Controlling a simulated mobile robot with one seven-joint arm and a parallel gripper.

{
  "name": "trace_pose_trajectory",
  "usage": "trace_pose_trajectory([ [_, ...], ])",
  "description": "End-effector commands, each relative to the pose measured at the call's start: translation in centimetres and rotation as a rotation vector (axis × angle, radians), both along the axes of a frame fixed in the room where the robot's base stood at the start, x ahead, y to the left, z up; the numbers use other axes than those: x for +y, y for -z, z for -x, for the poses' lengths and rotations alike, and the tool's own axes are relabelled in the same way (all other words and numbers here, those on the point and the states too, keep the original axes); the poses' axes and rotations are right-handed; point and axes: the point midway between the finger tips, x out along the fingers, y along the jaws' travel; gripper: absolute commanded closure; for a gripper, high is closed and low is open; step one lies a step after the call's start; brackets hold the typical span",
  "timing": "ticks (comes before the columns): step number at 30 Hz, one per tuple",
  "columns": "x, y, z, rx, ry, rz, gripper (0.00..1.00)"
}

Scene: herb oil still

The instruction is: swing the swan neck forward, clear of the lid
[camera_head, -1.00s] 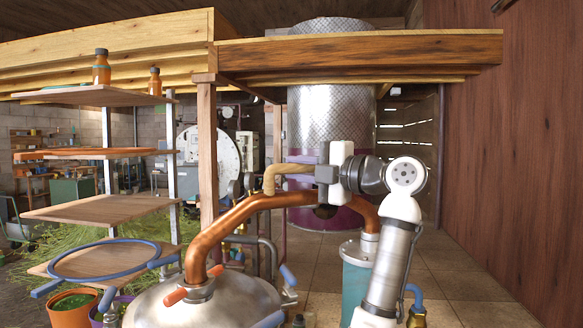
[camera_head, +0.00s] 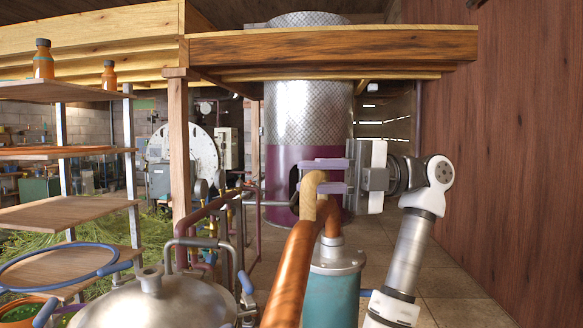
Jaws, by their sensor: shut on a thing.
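The copper swan neck (camera_head: 288,275) runs from the top of the teal condenser (camera_head: 333,290) toward me and leaves the picture at the bottom. Its near end is out of view. The steel lid (camera_head: 180,305) sits at the lower left, with a bare outlet stub (camera_head: 150,281) on top. The neck passes to the right of the lid, with a gap between them in the picture. My gripper (camera_head: 322,177), with purple fingers, is shut on the tan handle (camera_head: 309,192) on the neck.
A wooden shelf rack (camera_head: 65,213) with a blue ring (camera_head: 60,268) stands at the left. A wooden post (camera_head: 179,165) and pipes (camera_head: 228,215) stand behind the lid. A beam (camera_head: 330,45) crosses overhead. A wood wall (camera_head: 470,170) closes the right.

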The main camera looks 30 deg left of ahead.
Motion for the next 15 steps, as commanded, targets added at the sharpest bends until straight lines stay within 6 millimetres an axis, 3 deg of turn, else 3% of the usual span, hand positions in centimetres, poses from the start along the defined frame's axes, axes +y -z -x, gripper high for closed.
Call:
trace_pose_trajectory([
  [6,-1.7,-0.1,-0.5,0.003,-0.091,0.003,1.0],
  [15,-2.7,0.0,-0.8,0.001,-0.137,-0.002,1.0],
])
